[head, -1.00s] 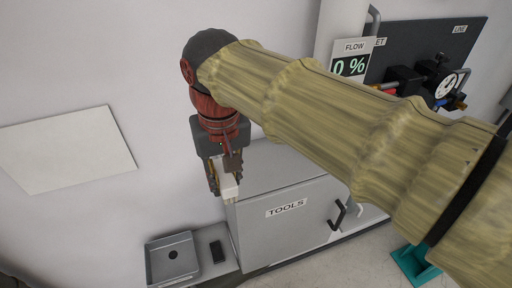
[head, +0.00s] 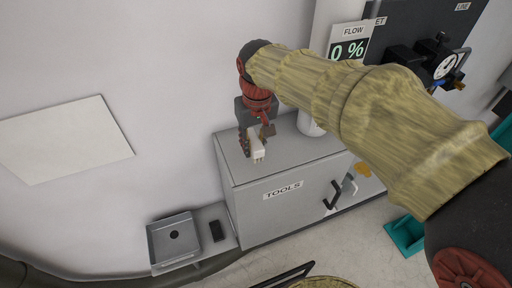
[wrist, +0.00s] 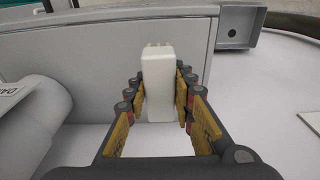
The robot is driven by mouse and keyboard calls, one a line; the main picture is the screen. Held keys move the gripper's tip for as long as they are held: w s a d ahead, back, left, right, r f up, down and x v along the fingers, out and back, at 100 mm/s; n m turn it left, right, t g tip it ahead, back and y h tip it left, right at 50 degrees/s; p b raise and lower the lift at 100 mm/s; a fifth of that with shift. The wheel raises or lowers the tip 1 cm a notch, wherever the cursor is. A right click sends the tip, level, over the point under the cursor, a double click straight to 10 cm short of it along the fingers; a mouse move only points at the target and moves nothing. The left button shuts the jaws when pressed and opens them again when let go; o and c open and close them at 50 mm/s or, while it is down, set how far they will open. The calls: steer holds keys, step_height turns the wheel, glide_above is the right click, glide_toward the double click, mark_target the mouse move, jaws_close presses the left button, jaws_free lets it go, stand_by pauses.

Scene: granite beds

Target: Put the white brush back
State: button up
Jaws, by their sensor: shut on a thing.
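The white brush (head: 257,147) is a small pale block with short bristle-like tips at one end. My gripper (head: 252,146) is shut on it, with a finger on each side; the wrist view shows the brush (wrist: 158,82) upright between the yellow-padded fingers (wrist: 160,100). In the head view the brush appears over the top of the grey cabinet labelled TOOLS (head: 283,189). I cannot tell whether it touches the cabinet top.
A white cylinder (head: 310,122) stands on the cabinet top, right of my gripper. A grey tray with a dark hole (head: 174,240) and a black object (head: 216,231) are at lower left. A teal object (head: 405,236) is on the floor at right. The cabinet top's left part is clear.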

mark_target(257, 138)
steer(key=shift+w+d+f, duration=0.25)
steer(key=shift+w+f, duration=0.1)
steer(key=shift+f, duration=0.15)
steer(key=shift+w+d+f+p, duration=0.1)
steer(key=shift+f+p, duration=0.7)
steer(key=shift+f, duration=0.9)
steer(key=o, duration=1)
steer(key=shift+o, duration=0.2)
steer(key=r, duration=0.3)
steer(key=r+b, duration=0.1)
steer(key=r, duration=0.3)
steer(key=s+r+b, duration=0.1)
steer(key=r, duration=0.2)
steer(key=shift+d+r, duration=0.2)
steer(key=shift+r, duration=0.1)
steer(key=shift+s+d+r, duration=0.1)
steer(key=shift+s+r, duration=0.15)
steer(key=shift+r, duration=0.45)
